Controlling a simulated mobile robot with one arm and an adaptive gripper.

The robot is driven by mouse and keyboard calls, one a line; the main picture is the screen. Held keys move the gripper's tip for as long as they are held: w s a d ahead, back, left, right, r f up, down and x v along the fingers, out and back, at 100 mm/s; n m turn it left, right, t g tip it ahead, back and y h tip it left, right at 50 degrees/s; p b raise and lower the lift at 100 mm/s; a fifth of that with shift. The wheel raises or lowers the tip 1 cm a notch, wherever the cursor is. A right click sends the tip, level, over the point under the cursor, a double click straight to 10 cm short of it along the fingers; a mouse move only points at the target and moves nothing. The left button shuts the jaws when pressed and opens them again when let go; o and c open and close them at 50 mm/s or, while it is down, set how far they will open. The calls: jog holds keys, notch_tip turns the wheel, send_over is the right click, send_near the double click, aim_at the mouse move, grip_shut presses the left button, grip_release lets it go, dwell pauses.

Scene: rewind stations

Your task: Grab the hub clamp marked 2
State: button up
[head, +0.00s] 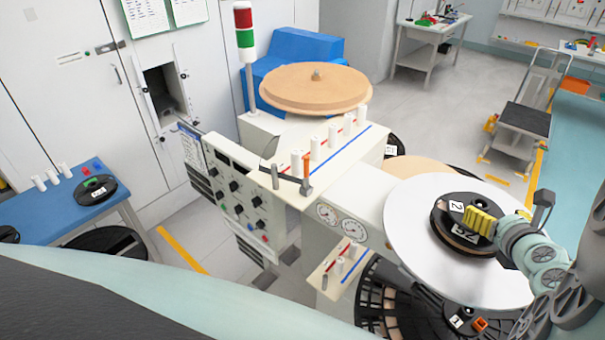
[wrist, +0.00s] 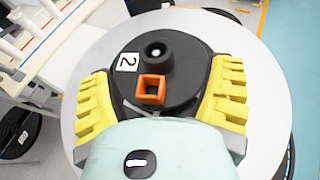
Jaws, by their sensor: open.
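The hub clamp marked 2 (head: 440,222) is a black round disc with a white "2" label. It sits on a large white round plate (head: 405,215) at the right in the head view. In the wrist view the clamp (wrist: 185,60) shows a black knob and an orange square loop on top. My gripper (wrist: 165,75) is open, with its yellow fingers at the left and right sides of the clamp; I cannot tell whether they touch it. In the head view my gripper (head: 484,221) partly covers the clamp.
A black clamp marked 1 (head: 458,322) lies low on a black reel, below the plate. A blue table (head: 60,215) holds another black clamp (head: 93,192).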

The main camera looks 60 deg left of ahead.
aim_at(478, 201)
jog(key=shift+w+a+f+p, duration=0.2)
jog(key=shift+w+a+p, duration=0.2)
jog(key=shift+a, duration=0.4)
jog(key=shift+x, duration=1.95)
jog(key=shift+s+a, duration=0.1)
grip_shut()
